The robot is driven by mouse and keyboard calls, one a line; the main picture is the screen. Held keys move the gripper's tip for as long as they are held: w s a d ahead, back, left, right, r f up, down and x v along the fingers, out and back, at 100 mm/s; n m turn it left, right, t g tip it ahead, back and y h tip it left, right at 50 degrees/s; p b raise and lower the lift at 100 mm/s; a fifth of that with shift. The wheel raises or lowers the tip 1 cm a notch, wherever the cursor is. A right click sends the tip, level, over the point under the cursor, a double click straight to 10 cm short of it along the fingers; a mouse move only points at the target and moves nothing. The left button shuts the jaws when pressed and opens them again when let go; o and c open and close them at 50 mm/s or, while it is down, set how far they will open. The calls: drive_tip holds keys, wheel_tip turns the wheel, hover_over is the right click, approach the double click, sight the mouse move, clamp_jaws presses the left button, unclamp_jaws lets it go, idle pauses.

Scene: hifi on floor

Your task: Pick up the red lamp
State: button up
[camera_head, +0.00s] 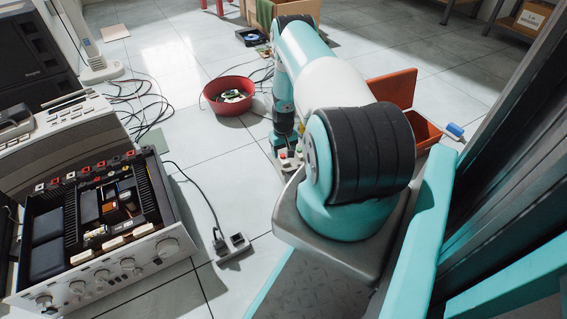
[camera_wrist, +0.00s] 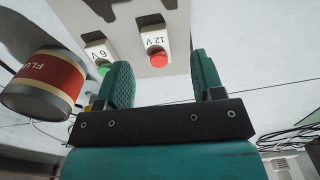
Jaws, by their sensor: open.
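The red lamp (camera_wrist: 158,59) is a small round red cap below a "12 V" label on a light grey panel (camera_wrist: 128,22) in the wrist view. My gripper (camera_wrist: 161,64) is open, with its two teal ribbed fingers apart. The red lamp appears between the fingers, beyond them; I see no contact. A green lamp (camera_wrist: 103,69) below a "6 V" label is partly hidden by the left finger. In the head view my arm hides most of the gripper and the small light box (camera_head: 289,161) below it.
A can labelled "FLU..." (camera_wrist: 44,84) stands left of the fingers in the wrist view. A red bowl (camera_head: 229,94), an orange-red box (camera_head: 424,131), an opened hifi amplifier (camera_head: 165,247), a socket strip (camera_head: 233,248) and loose black cables (camera_head: 137,97) lie around on the tiled floor.

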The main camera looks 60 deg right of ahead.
sight(284, 160)
drive_tip(key=f+b, duration=0.2)
drive_tip(key=f, duration=0.1)
drive_tip(key=f+b, duration=0.1)
drive_tip(key=f, duration=0.1)
drive_tip(key=shift+d+b, duration=0.35)
drive_tip(key=shift+b, duration=0.05)
drive_tip(key=shift+r, duration=0.1)
drive_tip(key=c, duration=1)
drive_tip(key=shift+r, duration=0.15)
